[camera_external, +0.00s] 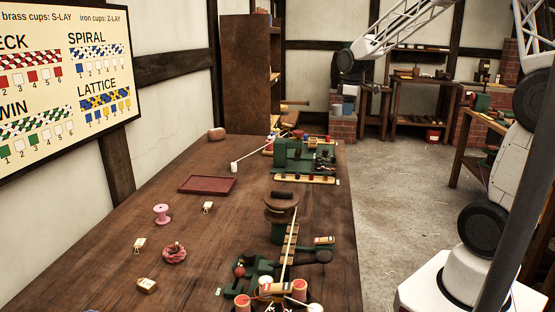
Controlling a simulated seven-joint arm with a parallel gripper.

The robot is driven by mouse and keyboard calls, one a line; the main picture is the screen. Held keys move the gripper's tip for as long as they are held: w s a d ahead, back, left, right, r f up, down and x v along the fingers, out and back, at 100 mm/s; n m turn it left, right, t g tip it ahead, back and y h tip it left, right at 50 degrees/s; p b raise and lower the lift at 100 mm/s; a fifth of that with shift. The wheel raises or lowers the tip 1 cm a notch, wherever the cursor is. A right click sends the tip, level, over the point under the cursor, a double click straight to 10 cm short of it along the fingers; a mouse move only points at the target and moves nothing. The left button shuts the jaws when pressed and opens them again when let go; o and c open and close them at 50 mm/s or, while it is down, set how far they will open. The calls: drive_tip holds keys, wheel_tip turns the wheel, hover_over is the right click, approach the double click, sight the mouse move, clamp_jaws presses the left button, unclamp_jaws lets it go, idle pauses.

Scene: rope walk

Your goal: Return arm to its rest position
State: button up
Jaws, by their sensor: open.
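My arm rises from its white base (470,280) at the lower right, leaves the top of the picture and comes back down at the upper middle. Its far end, a dark joint, is above the floor beyond the table's right far corner. My gripper (345,100) hangs below that joint, small and hard to make out against the brickwork. It is open, with nothing seen in it, and is well apart from the things on the table.
The long wooden table (120,255) carries a green machine (292,155), a dark red tray (207,184), a pink spool (161,214), a pink rope coil (174,253) and a tan rope (289,245) along its right side. A wall board (65,85) hangs left. The floor (400,190) right of the table is clear.

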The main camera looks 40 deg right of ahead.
drive_tip(key=s+a+r+m, duration=0.1)
drive_tip(key=s+a+m, duration=0.1)
drive_tip(key=s, duration=0.8)
drive_tip(key=s+a+r+m+t, duration=0.1)
drive_tip(key=s+a+m, duration=0.1)
drive_tip(key=s, duration=0.9)
drive_tip(key=s+a+r+m, duration=0.1)
drive_tip(key=s+m, duration=0.3)
drive_tip(key=s, duration=0.7)
drive_tip(key=shift+s+a+r+t, duration=0.15)
drive_tip(key=shift+a+r+t, duration=0.2)
drive_tip(key=shift+a, duration=0.55)
idle(0.4)
